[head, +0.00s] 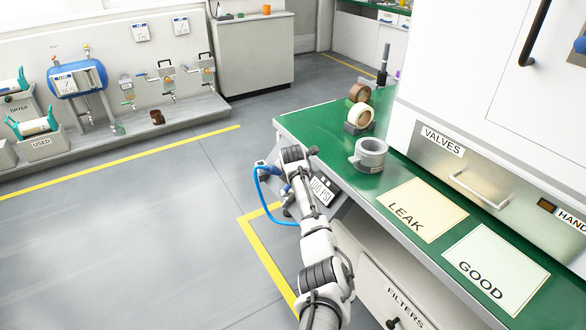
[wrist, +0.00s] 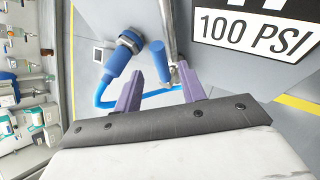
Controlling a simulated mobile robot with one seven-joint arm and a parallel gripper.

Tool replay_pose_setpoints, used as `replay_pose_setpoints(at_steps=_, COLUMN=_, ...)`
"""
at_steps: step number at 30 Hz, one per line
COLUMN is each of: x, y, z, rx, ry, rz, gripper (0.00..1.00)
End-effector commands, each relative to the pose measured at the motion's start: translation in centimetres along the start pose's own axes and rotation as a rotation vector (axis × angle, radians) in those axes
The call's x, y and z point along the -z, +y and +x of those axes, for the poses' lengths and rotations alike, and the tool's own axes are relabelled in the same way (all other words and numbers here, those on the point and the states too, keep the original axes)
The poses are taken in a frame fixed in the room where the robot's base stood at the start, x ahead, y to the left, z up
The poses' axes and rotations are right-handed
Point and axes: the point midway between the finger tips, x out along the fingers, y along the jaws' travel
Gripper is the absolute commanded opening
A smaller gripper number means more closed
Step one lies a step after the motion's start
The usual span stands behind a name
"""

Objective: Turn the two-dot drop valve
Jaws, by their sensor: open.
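Several pipe drops hang on the far wall at left in the head view: a left drop (head: 127,90), a middle drop with a dark handle (head: 166,72) and a right drop (head: 206,66). Any dot marks are too small to read, so I cannot tell which has two dots. My gripper (wrist: 160,84) is open, its two purple fingers apart. A blue hose fitting (wrist: 122,62) and a metal pipe end show beyond the fingers; I cannot tell whether they touch. In the head view my arm reaches to the left end of the green bench, far from the wall drops.
The green bench (head: 305,121) carries tape rolls (head: 352,116) and LEAK (head: 408,210) and GOOD (head: 494,268) mats. A 100 PSI sign (head: 321,189) and a blue hose (head: 261,187) are beside my arm. A blue tank (head: 88,76) stands at left. Open floor lies between.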

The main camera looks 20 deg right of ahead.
Motion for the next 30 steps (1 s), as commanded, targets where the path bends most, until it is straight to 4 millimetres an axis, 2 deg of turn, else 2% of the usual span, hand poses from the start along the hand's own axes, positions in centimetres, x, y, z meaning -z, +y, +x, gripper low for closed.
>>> replay_pose_setpoints(at_steps=9, x=-0.1, y=0.0, z=-5.0, rx=-0.002, ry=-0.002, rz=0.000, gripper=0.41)
replay_pose_setpoints(at_steps=15, x=-0.1, y=0.0, z=-7.1, rx=-0.001, ry=-0.002, rz=0.000, gripper=0.41)
replay_pose_setpoints(at_steps=30, x=-0.1, y=0.0, z=-7.7, rx=0.000, ry=-0.001, rz=0.000, gripper=0.41)
